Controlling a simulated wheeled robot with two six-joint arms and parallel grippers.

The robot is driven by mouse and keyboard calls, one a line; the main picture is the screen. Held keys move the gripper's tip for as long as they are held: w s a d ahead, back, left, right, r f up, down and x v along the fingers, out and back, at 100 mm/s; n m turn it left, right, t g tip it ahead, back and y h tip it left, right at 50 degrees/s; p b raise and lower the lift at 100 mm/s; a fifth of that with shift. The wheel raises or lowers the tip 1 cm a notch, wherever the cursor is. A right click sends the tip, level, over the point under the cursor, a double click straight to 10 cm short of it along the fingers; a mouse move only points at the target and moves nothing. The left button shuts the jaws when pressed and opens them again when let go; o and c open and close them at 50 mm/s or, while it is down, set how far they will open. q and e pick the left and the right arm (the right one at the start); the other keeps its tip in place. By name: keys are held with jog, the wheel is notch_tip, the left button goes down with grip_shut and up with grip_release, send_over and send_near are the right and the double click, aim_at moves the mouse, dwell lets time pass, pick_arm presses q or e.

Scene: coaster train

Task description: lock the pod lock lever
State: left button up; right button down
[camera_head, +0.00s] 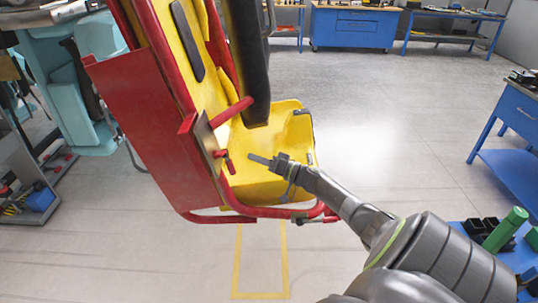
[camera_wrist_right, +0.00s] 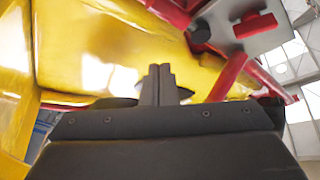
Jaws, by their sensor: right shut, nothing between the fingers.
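The pod (camera_head: 258,185) is a yellow seat in a red frame, hanging at the centre of the head view. A short red lever (camera_head: 221,154) sits by a grey plate (camera_head: 207,138) on the pod's left side; it looks like the lock lever. In the right wrist view a red handle (camera_wrist_right: 256,25) shows on the grey plate (camera_wrist_right: 238,22) at upper right. My right gripper (camera_head: 254,158) is shut and empty, in front of the yellow seat, to the right of the lever and apart from it. Its closed fingers (camera_wrist_right: 160,70) point upward in the wrist view. My left gripper is not in view.
A red bar (camera_head: 231,112) and a black padded restraint (camera_head: 247,60) are above my right gripper. A red tube (camera_head: 275,212) runs below the seat. A blue bench (camera_head: 520,110) stands at right. The floor in front of the pod is clear.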

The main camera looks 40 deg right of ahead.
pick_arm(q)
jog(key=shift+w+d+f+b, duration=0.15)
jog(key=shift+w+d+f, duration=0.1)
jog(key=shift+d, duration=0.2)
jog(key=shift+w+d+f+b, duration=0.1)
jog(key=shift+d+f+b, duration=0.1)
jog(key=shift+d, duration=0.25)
pick_arm(e)
jog(key=s, duration=0.1)
jog(key=s+d, duration=0.1)
jog(key=s, duration=0.2)
jog(key=shift+d+r, duration=0.25)
jog(key=shift+r, duration=0.1)
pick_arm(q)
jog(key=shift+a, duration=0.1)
pick_arm(e)
jog(key=shift+f, duration=0.1)
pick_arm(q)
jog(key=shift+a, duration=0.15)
